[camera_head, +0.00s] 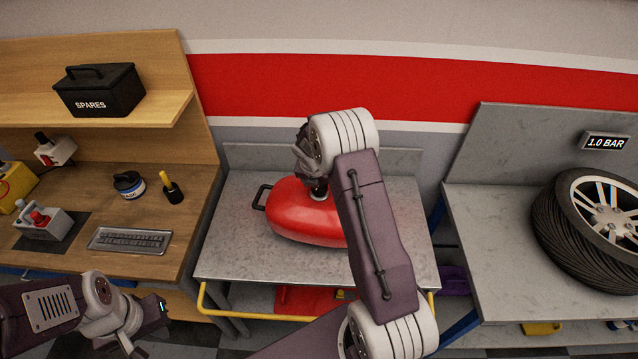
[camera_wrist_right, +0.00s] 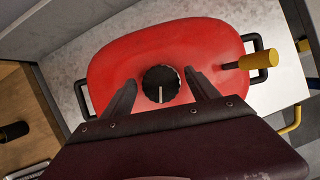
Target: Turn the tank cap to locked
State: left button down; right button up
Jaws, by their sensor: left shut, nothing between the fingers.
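The red tank (camera_head: 290,214) lies on the grey metal bench, partly hidden by my right arm. Its round black ridged cap (camera_wrist_right: 161,84) shows in the right wrist view, with a white line pointing toward the bottom of that picture. My right gripper (camera_wrist_right: 160,90) is open, with one finger on each side of the cap and a visible gap to each. I cannot tell the fingers' height relative to the cap. In the head view, the cap is mostly hidden behind my right wrist. My left gripper (camera_head: 138,340) is shut and empty at the lower left, away from the tank.
The grey bench (camera_head: 235,240) has bare room left of the tank. Right, a tire (camera_head: 590,235) lies on another bench.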

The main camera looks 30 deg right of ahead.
jog(key=shift+s+a+r, duration=0.15)
jog(key=shift+s+r, duration=0.1)
jog(key=c, duration=1.2)
jog(key=shift+w, duration=0.15)
jog(key=shift+f, duration=0.1)
jog(key=shift+m, duration=0.3)
jog(key=shift+m+g+h, duration=0.4)
jog(key=shift+m+h, duration=0.1)
jog(key=shift+m, duration=0.6)
jog(key=o, duration=1.4)
